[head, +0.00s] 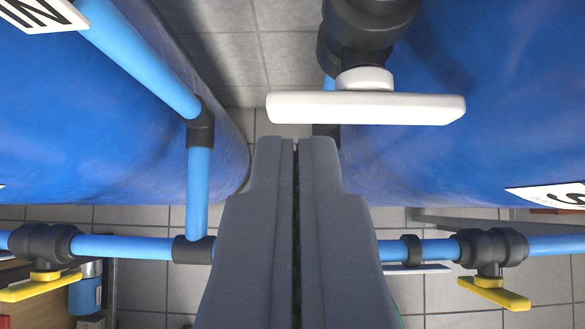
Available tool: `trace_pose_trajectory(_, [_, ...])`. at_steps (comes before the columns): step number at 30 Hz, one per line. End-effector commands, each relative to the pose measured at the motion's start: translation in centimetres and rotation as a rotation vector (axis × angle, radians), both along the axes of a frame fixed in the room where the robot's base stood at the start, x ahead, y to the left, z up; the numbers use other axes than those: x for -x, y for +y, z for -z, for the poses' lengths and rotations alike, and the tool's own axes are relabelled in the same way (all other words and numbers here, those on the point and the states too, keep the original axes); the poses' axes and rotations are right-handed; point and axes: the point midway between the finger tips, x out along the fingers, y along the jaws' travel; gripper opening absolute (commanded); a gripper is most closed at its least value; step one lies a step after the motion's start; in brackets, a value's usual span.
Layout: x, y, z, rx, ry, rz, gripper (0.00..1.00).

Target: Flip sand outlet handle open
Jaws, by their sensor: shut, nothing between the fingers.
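A white handle (366,108) lies across the picture at the upper right, on a dark grey valve (366,30) in front of a large blue tank. No label in view says outright which handle is the sand outlet. My gripper (296,145) is shut and empty at the picture's middle. Its tips appear just below the left half of the white handle; whether they touch it, I cannot tell. Two yellow handles show lower down, one at the left (40,286) and one at the right (494,293), each under a dark valve on the blue pipe.
Blue tanks fill the left (90,120) and right (500,90), with a tiled gap between them. A blue pipe (140,55) slants down at the left to a horizontal pipe (125,246). A partly cut-off white sign (40,12) reads "IN". Another sign (555,194) sits at the right edge.

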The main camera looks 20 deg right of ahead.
Motion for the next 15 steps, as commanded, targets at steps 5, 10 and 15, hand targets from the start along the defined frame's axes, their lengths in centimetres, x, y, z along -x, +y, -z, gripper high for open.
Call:
trace_pose_trajectory(5, [-1.7, -0.7, 1.9, 0.000, 0.003, 0.001, 0.00])
trace_pose_trajectory(10, [-3.0, -1.2, 3.5, 0.001, 0.007, 0.002, 0.00])
trace_pose_trajectory(15, [-3.8, -1.3, 4.2, 0.000, 0.003, 0.001, 0.00])
